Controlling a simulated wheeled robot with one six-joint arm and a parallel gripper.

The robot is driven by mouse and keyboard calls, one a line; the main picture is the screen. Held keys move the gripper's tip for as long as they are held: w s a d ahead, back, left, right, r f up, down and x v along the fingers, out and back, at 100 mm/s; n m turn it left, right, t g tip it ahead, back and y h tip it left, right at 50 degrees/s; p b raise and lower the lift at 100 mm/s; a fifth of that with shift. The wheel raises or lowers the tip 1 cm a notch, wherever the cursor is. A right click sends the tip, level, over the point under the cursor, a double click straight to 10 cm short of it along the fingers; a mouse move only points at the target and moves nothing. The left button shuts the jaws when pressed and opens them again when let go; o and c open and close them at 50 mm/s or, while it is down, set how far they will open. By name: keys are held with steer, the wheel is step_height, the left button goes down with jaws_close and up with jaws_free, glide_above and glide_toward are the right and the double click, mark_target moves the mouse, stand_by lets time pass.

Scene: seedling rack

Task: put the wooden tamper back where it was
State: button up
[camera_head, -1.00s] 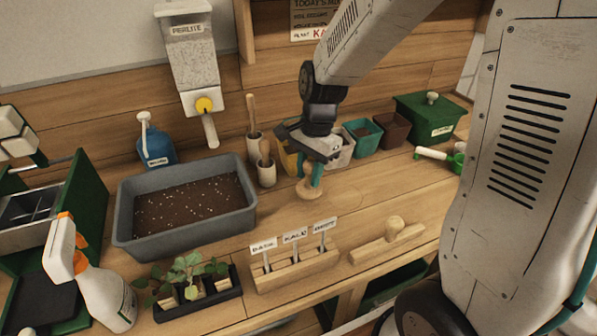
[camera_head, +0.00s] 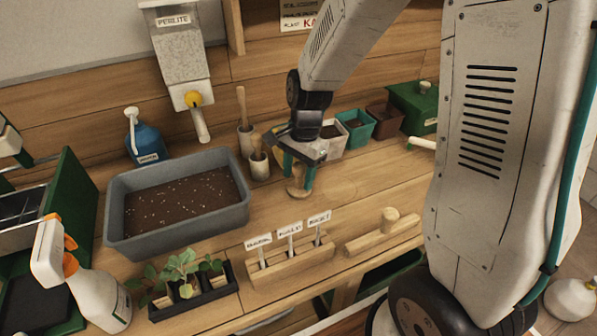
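The wooden tamper (camera_head: 298,187) stands upright on the bench right of the grey soil tub, its round base on or very near the wood. My gripper (camera_head: 298,177) is above it, pointing down. Its two teal fingers are spread apart, one on each side of the tamper's handle, with a visible gap. The upper handle is partly hidden by the gripper. No contact between fingers and handle can be made out.
A grey tub of soil (camera_head: 105,225) is to the left. A label block (camera_head: 290,268) and a wooden block with a peg (camera_head: 383,240) are in front. Bare bench lies right of the tamper.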

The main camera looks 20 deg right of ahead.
steer(key=r, duration=0.4)
steer(key=d+r, duration=0.1)
steer(key=r, duration=0.6)
steer(key=shift+w+d+r, duration=0.3)
steer(key=shift+w+d, duration=0.05)
steer(key=s+r+n+t, duration=0.1)
steer(key=s+r+n, duration=0.2)
steer(key=s+n, duration=0.3)
steer(key=s+d+r+n+h, duration=0.1)
steer(key=s+r+n, duration=0.3)
steer(key=s, duration=1.2)
steer(key=n, duration=0.3)
steer(key=shift+s+d+t+h, duration=0.3)
steer(key=shift+t, duration=0.1)
